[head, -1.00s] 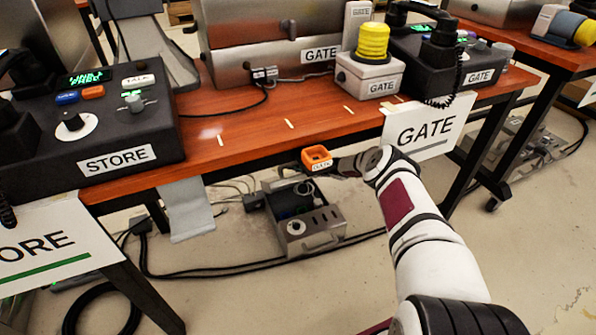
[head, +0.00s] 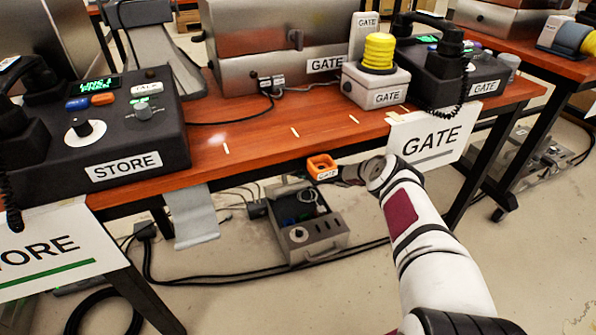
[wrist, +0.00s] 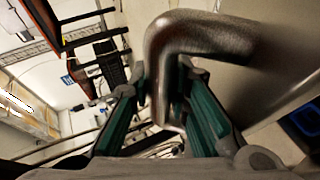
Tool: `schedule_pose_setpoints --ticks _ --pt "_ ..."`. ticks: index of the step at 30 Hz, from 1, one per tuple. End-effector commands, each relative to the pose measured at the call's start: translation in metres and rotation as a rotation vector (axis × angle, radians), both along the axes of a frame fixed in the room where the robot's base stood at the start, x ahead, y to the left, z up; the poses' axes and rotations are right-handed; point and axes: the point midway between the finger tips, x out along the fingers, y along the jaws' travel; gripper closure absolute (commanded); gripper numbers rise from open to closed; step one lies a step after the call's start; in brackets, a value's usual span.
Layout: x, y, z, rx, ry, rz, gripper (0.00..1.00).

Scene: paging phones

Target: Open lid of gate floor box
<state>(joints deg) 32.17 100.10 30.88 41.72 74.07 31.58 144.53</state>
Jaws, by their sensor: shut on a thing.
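The gate floor box (head: 322,236) is a grey metal box on the floor under the table, with dark and blue parts visible inside. A grey plate, seemingly its lid (head: 287,188), stands up at its back edge. My gripper (head: 347,173) is above and right of the box, close to a small orange GATE housing (head: 321,166); its fingers are hard to see there. In the wrist view my gripper (wrist: 160,80) has its green fingers on either side of a bent metal handle (wrist: 200,33). A broad metal surface lies right of the handle.
The wooden table (head: 240,160) with its hanging GATE sign (head: 432,137) is close above my arm. A black table leg (head: 468,190) stands right of the arm. Cables (head: 195,278) lie on the floor around the box. Open floor lies in front.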

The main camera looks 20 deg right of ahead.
Motion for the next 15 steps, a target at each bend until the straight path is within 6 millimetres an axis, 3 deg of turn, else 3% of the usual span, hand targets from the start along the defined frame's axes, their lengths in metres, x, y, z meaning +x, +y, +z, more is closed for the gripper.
schedule_pose_setpoints --ticks 1,9,10,11,15 --pt "0.0053 0.0004 0.0107 0.011 -0.017 -0.001 1.00" --pt "0.0053 0.0004 0.0107 0.011 -0.017 -0.001 1.00" --pt "0.0053 0.0004 0.0107 0.011 -0.017 -0.001 0.79" --pt "0.0053 0.0003 0.0106 0.010 -0.017 -0.001 0.74" --pt "0.0039 0.0003 0.0081 0.008 -0.013 0.000 0.74"
